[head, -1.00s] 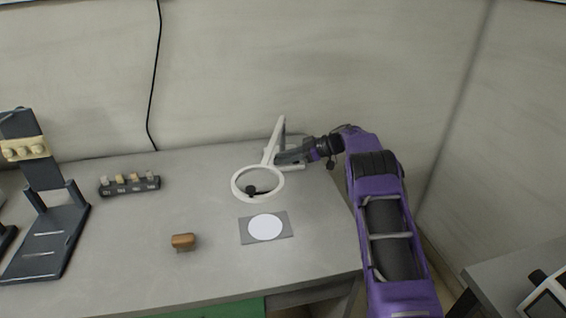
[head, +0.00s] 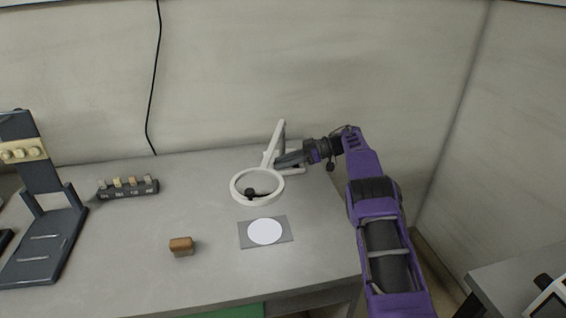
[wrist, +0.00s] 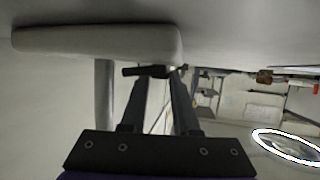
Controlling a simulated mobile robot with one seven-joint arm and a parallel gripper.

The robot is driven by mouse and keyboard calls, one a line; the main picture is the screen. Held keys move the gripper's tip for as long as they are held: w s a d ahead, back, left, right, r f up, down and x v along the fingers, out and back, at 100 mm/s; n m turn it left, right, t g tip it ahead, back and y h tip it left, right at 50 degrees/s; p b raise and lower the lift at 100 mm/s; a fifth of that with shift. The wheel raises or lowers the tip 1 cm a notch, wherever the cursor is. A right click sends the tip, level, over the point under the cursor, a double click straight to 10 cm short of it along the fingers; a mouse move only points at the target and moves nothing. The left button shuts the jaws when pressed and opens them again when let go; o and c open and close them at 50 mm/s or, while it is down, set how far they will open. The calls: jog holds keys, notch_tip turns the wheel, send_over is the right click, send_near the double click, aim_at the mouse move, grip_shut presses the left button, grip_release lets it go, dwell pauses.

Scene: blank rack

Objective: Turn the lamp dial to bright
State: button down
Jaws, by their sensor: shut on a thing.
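The white ring lamp (head: 236,188) stands at the back right of the grey table, with its slanted white arm behind the ring. My gripper (head: 279,162) reaches in from the right at the lower part of that arm. In the wrist view a thick white lamp part (wrist: 95,42) crosses the top. A small dark dial (wrist: 150,71) sits beneath it at the tips of my gripper (wrist: 160,77), which is shut on it. The fingers hide part of the dial, and its setting cannot be read. A bright white ring (wrist: 262,134) shows at lower right in the wrist view.
A grey card with a white disc (head: 265,231) lies in front of the lamp. A brown block (head: 181,246) lies left of it. A dark rack with several pale pieces (head: 128,189) and a dark stand (head: 45,245) are farther left. The table between is clear.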

jog(key=shift+a, duration=0.15)
jog(key=c, duration=0.7)
grip_release()
jog(key=shift+o, duration=0.2)
jog(key=shift+s+r+m+t+p, duration=0.2)
jog(key=shift+m+t+p, duration=0.35)
jog(key=shift+p, duration=0.55)
jog(key=shift+t+p, duration=0.25)
jog(key=shift+p, duration=0.05)
